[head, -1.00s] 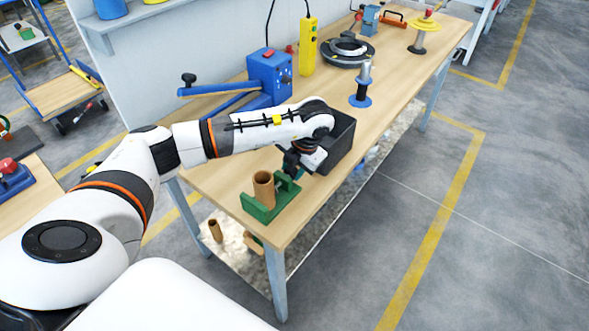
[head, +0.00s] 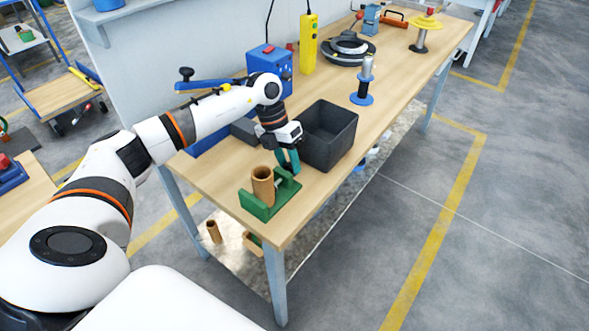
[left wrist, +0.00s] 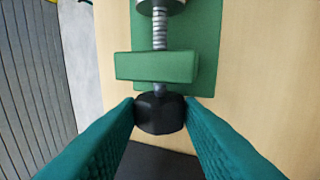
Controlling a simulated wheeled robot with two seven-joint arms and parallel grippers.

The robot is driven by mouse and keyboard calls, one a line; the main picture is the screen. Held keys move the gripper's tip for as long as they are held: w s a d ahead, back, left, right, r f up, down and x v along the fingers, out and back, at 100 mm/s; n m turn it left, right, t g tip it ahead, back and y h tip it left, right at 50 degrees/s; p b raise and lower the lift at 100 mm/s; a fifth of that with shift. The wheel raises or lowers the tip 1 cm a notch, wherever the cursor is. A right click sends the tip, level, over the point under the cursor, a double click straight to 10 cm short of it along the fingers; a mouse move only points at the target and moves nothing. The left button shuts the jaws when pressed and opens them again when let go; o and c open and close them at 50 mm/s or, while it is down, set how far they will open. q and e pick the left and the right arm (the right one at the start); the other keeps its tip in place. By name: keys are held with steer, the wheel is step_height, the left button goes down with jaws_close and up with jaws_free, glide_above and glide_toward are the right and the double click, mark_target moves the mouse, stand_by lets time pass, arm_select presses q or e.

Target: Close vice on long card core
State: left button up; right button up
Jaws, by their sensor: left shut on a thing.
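The green vice (head: 257,208) sits near the front end of the wooden table. The brown card core (head: 263,186) stands upright in it. In the left wrist view the vice (left wrist: 157,66) shows its green block, with the threaded screw (left wrist: 159,35) running through it to a black knob (left wrist: 159,113). My left gripper (head: 288,163) reaches down to the vice's far end. In the left wrist view its teal fingers (left wrist: 160,106) are shut on the black knob, one on each side. I cannot tell whether the vice's pad touches the core. My right gripper is not in view.
A black open bin (head: 328,134) stands right beside my left gripper. A blue machine (head: 268,66) with a lever is behind, and a blue spool stand (head: 363,85) is farther right. The table's front edge is close to the vice. More brown tubes (head: 214,231) are on the lower shelf.

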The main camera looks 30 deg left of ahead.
arm_select(q)
steer(key=o, duration=0.6)
steer(key=shift+d+r+y+p, duration=0.25)
steer(key=shift+r+y+p, duration=0.05)
steer(key=shift+y+p, duration=0.7)
steer(key=shift+d+f+y+p, duration=0.15)
steer(key=shift+y+p, duration=0.2)
steer(key=shift+y, duration=0.45)
steer(key=shift+f, duration=0.1)
